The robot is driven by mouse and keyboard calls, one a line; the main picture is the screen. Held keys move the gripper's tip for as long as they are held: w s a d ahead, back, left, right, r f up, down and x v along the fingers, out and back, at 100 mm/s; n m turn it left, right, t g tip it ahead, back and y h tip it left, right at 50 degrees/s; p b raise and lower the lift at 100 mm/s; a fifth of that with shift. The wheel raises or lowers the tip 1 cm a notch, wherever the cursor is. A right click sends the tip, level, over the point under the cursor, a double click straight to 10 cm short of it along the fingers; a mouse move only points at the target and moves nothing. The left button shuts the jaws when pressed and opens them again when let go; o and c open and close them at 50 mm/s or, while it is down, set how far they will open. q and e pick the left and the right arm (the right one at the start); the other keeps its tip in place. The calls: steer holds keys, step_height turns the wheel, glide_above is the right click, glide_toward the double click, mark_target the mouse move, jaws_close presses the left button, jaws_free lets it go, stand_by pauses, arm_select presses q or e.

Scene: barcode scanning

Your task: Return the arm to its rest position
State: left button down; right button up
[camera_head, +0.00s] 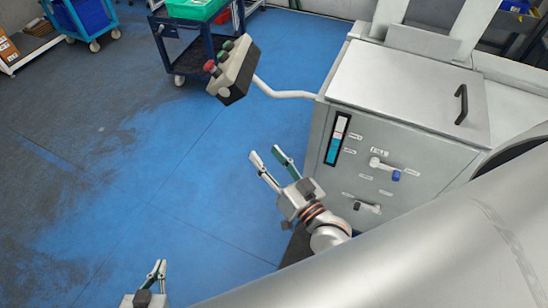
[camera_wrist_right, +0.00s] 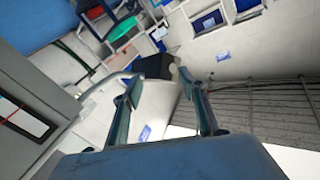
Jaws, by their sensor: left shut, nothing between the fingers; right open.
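My right gripper (camera_head: 267,164) is open and empty in the head view, in front of a grey machine cabinet, with its fingers pointing up and left over the blue floor. Its two spread fingers also show in the right wrist view (camera_wrist_right: 163,90), with nothing between them. My left gripper (camera_head: 159,265) is at the bottom left of the head view. Its fingers are together and hold nothing. Most of the left arm is out of view.
The grey cabinet (camera_head: 415,95) with handles and a level gauge stands close to the right arm. A control box (camera_head: 236,70) with a red button sticks out from it on a bent white tube. A dark cart (camera_head: 193,52) stands behind. The blue floor (camera_head: 150,160) at left is clear.

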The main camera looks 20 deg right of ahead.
steer(key=shift+f, duration=0.1)
stand_by(0.6)
steer(key=s+d+f+n+g, duration=0.2)
steer(key=s+f, duration=0.4)
steer(key=f, duration=0.3)
steer(key=s+d+f+n+g+h, duration=0.1)
steer(key=s+f+n+g, duration=0.3)
steer(key=f, duration=0.5)
steer(key=shift+s+d+g, duration=0.7)
steer(key=shift+s+d, duration=0.05)
steer(key=shift+s, duration=0.3)
